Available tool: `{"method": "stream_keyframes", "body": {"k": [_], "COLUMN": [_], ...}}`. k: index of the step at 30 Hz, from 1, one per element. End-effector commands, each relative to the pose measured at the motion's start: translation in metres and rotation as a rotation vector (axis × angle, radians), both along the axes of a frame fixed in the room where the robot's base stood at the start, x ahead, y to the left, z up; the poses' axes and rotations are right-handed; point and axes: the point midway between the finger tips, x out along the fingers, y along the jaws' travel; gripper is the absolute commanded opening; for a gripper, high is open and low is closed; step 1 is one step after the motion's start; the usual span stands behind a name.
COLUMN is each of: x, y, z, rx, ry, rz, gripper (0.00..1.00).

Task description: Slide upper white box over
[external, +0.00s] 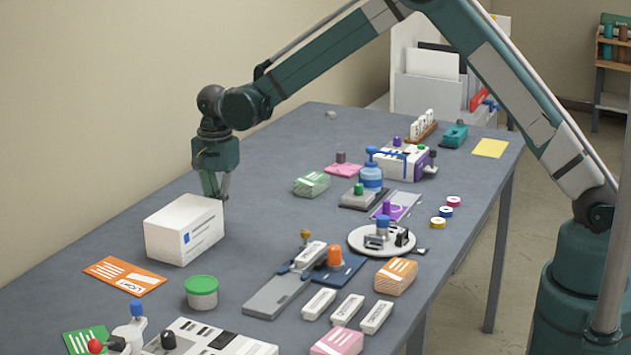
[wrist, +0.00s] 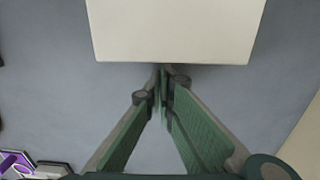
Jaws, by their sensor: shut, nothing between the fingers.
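The white box (external: 184,230) stands on the grey table at the left, with a small blue mark and print on its side. In the wrist view the white box (wrist: 175,30) fills the top middle, just beyond my fingertips. My gripper (external: 222,197) points down at the box's far right end, low by the table. In the wrist view my gripper (wrist: 162,80) is shut with its fingertips together and nothing between them. The fingertips are very close to the box's edge; I cannot tell if they touch it.
An orange card (external: 125,276) and a green-lidded tub (external: 202,292) lie on the near side of the box. A green striped block (external: 311,184) and several stamps and tools stand to the right. The table (external: 270,150) is clear behind my gripper.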

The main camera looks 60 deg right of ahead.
Motion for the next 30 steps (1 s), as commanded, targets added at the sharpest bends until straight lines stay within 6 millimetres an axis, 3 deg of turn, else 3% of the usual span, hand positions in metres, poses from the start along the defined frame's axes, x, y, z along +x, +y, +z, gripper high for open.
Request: {"method": "stream_keyframes", "body": {"k": [4, 18, 24, 30], "x": [0.0, 0.0, 0.0, 0.0], "y": [-0.022, -0.021, -0.02, -0.02], "z": [-0.001, 0.078, 0.096, 0.1], "rx": [0.0, 0.0, 0.0, 0.0], "ry": [0.0, 0.0, 0.0, 0.0], "rz": [-0.002, 0.0, 0.0, 0.0], "gripper": [0.0, 0.0, 0.0, 0.0]}}
